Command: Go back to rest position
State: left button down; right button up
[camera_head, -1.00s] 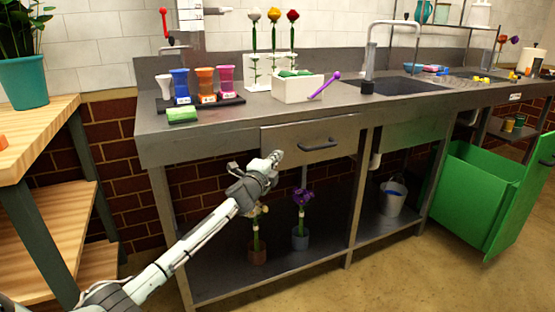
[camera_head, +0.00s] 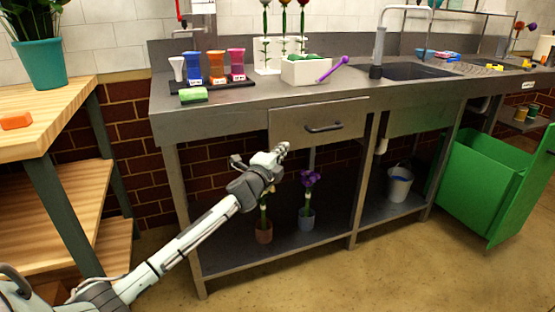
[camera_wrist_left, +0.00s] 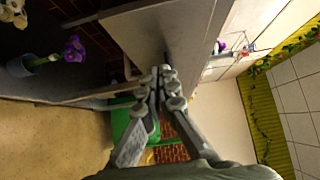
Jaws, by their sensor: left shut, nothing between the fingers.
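My left gripper (camera_head: 283,148) is in front of the steel counter, just left of and below the drawer handle (camera_head: 324,127). Its fingers are together and hold nothing. In the left wrist view the fingertips (camera_wrist_left: 162,72) meet in front of the counter's grey front. My left arm reaches in from the lower left of the head view. My right gripper is in neither view.
The steel counter (camera_head: 228,119) has a closed drawer and a lower shelf with two potted flowers, one purple (camera_head: 308,190). A grey bucket (camera_head: 399,184) stands right of them. A wooden table (camera_head: 50,107) is at left, a green bin (camera_head: 484,183) at right. Floor in front is clear.

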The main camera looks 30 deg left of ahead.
pick_arm(q)
jog(key=s+d+f+n+g+y, duration=0.15)
jog(key=s+f+n+g, duration=0.25)
jog(key=s+f, duration=0.6)
jog(key=s+d+f+n+g, duration=0.25)
jog(key=s+f+n, duration=0.25)
jog(key=s+f, duration=0.5)
jog(key=s+d+f+n+g, duration=0.2)
jog(key=s+f, duration=0.2)
jog(key=s, duration=0.3)
jog(key=s+d+f+n+g+h, duration=0.1)
jog(key=s+d+f+n+g, duration=0.1)
jog(key=s, duration=0.6)
jog(key=s+d+f+n+g+h+p, duration=0.1)
jog(key=s+d+f+n+g, duration=0.1)
jog(key=s+f, duration=0.4)
jog(key=shift+s+d+g, duration=0.75)
jog(key=shift+s+g, duration=0.35)
jog(key=shift+g, duration=0.05)
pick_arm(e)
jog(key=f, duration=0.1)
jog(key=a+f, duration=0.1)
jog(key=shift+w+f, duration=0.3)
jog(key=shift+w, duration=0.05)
pick_arm(q)
jog(key=shift+f, duration=0.1)
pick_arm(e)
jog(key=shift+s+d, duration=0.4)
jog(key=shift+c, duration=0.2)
